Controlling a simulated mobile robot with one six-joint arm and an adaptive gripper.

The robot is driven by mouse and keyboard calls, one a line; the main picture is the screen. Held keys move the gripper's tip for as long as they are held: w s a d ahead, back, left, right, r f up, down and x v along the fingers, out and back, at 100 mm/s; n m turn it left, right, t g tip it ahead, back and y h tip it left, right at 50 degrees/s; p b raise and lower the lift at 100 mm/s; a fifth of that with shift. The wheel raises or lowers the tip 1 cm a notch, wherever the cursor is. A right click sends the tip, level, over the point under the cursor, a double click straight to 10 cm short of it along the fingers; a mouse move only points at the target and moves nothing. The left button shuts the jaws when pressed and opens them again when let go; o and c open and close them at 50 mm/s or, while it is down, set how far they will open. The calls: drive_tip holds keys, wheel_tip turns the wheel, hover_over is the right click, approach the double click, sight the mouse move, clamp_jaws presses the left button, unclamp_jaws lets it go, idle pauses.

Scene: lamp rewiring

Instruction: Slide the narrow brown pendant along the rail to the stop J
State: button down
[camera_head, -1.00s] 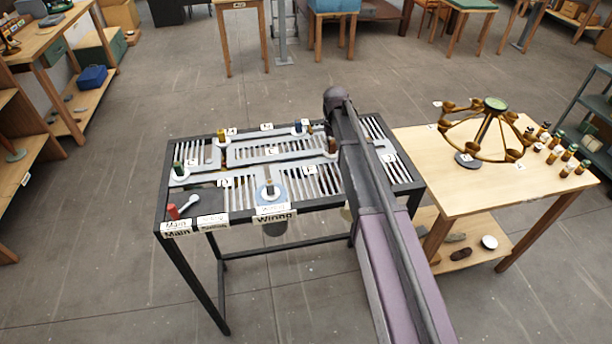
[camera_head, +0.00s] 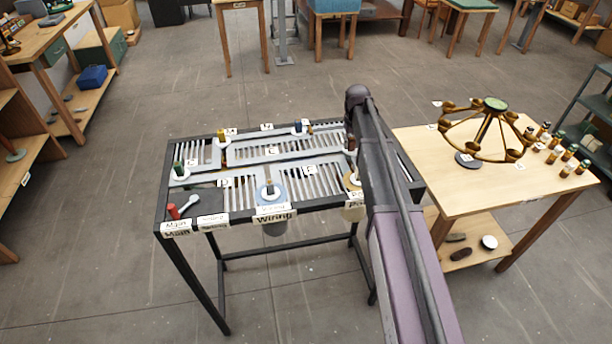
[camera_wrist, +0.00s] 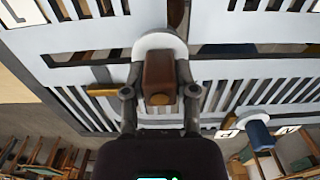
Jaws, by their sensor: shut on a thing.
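The narrow brown pendant (camera_wrist: 159,76) is upright between my fingers in the wrist view, with a pale round collar (camera_wrist: 160,43) around it at the rail plate. My gripper (camera_wrist: 160,94) is shut on it. In the head view a brown pendant (camera_head: 350,142) shows at the left edge of my arm, on the right part of the slotted rail plate (camera_head: 285,153). My arm hides my fingers there. I cannot read which label marks stop J; several small label cards are too small or cut off.
A blue pendant (camera_wrist: 260,137) stands right of my gripper in the wrist view. Green (camera_head: 178,168) and yellow (camera_head: 221,136) pieces stand on the rail table at left. A wooden table (camera_head: 440,180) with a brass chandelier frame (camera_head: 485,130) adjoins it on the right.

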drive_tip(key=w+d, duration=0.1)
drive_tip(key=d, duration=0.5)
drive_tip(key=shift+w, duration=0.4)
drive_tip(key=shift+d, duration=0.15)
drive_tip(key=shift+w+d, duration=0.25)
drive_tip(key=shift+d, duration=0.65)
drive_tip(key=shift+w+d, duration=0.3)
drive_tip(key=shift+d, duration=0.65)
drive_tip(key=shift+w+d, duration=0.25)
drive_tip(key=shift+d, duration=0.65)
drive_tip(key=shift+c, duration=1.6)
unclamp_jaws()
